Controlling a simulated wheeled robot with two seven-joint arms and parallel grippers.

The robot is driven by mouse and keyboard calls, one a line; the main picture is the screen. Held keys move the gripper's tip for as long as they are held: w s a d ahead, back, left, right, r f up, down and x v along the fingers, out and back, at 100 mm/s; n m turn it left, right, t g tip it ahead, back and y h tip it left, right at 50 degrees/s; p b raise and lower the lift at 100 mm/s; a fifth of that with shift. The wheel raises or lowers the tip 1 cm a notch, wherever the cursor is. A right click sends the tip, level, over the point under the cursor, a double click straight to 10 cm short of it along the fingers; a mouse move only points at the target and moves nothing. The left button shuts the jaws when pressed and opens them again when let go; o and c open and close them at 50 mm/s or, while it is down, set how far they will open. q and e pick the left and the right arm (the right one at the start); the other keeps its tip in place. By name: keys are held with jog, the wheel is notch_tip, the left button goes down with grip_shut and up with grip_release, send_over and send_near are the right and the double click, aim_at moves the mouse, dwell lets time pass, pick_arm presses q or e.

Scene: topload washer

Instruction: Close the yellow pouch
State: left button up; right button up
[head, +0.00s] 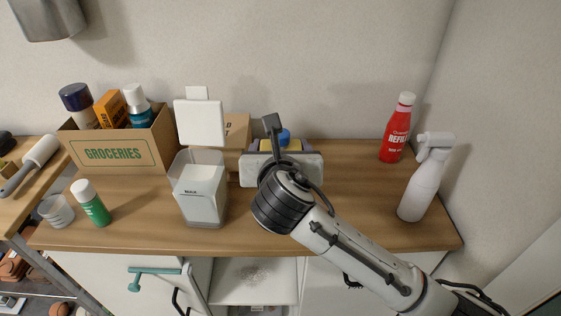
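A small patch of yellow (294,145), likely the yellow pouch, shows just behind my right gripper at the back middle of the counter. A round blue piece (284,136), perhaps its cap, shows at its top. Most of it is hidden by my gripper and wrist, so I cannot tell whether it is open or closed. My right gripper (282,150) comes in from the lower right and is right at the yellow thing. One dark finger stands up on its left side. Whether the fingers touch or hold anything is hidden. My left gripper is not in view.
A clear container (201,205) marked MAX with a raised white lid (199,123) stands left of my gripper. A cardboard box (237,130) is behind it. A groceries box (118,152) and green bottle (90,203) are left. A red bottle (397,130) and white spray bottle (427,180) stand right.

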jog(key=shift+r, duration=0.2)
jog(key=shift+f, duration=2)
jog(key=o, duration=2.1)
jog(key=shift+f, duration=0.15)
jog(key=v, duration=1.2)
jog(key=shift+r, duration=0.2)
